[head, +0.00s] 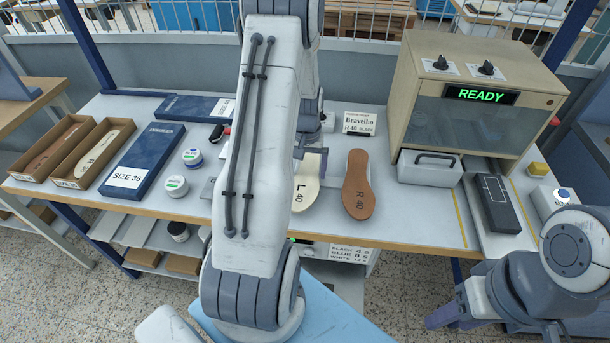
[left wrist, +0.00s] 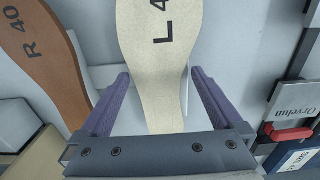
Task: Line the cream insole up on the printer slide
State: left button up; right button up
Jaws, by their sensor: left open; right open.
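The cream insole (head: 305,194), marked L 40, lies flat on the workbench, partly hidden by my left arm. In the left wrist view its narrower part (left wrist: 163,84) lies between the fingers of my left gripper (left wrist: 160,78). The gripper is open, with a gap on both sides of the insole. In the head view my left gripper (head: 312,163) is mostly behind the arm. My right gripper (head: 490,322) is open and empty at the lower right, off the bench. A dark plate (head: 497,204), perhaps the printer slide, lies on a grey base right of the beige printer's front.
A brown insole (head: 361,186), marked R 40, lies just right of the cream one. The beige printer (head: 470,100) shows READY; a grey handled block (head: 430,168) sits before it. Boxes and jars fill the bench's left side. Bare bench lies right of the brown insole.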

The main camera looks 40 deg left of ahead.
pick_arm(q)
jog(key=c, duration=1.1)
